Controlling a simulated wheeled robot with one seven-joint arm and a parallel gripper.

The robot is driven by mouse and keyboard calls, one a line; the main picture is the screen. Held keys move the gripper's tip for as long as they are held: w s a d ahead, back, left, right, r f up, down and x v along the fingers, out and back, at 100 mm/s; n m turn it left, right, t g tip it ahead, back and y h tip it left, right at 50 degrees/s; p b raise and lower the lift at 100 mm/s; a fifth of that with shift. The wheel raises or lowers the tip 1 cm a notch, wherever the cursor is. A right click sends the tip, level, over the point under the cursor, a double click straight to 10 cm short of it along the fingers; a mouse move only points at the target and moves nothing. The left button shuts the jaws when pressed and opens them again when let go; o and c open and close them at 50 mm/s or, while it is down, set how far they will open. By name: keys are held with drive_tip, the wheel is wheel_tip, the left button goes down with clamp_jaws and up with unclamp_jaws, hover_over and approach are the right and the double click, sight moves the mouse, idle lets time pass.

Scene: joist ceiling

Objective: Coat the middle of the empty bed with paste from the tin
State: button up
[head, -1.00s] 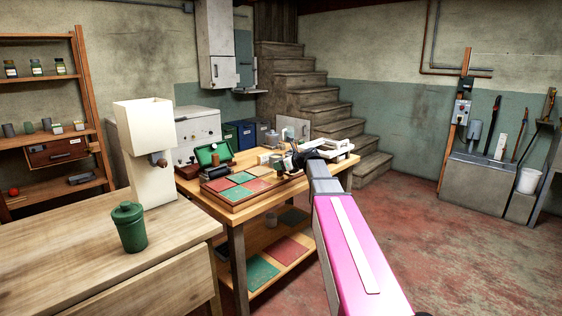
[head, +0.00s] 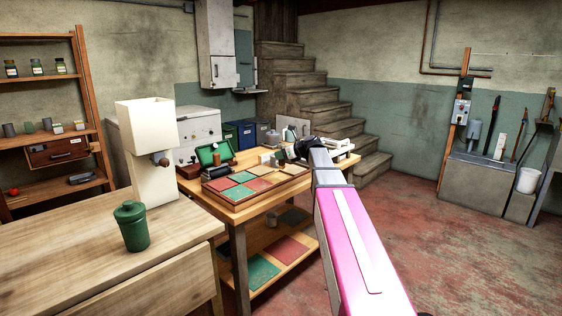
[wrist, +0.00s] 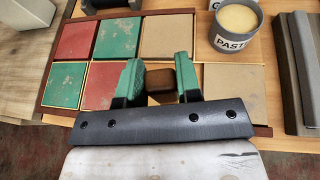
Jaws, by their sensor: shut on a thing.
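The paste tin (wrist: 235,28), a grey pot labelled PASTE and full of pale yellow paste, stands at the tray's upper right in the wrist view. The tray (wrist: 55,118) has a dark red rim and holds red and green tiles. Bare tan beds show at its top (wrist: 168,36) and lower right (wrist: 232,82); which one is the empty bed I cannot tell. My gripper (wrist: 160,75) has green fingers shut on a brown block-like piece (wrist: 160,86), above the tray's lower row. The lower end of this piece is hidden. In the head view my gripper (head: 303,150) is small and dark.
Dark grey blocks (wrist: 304,70) stand right of the tin. A green canister (head: 131,226) stands on the nearer table. The red floor at right is clear.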

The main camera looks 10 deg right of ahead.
drive_tip(key=shift+r, duration=1.4)
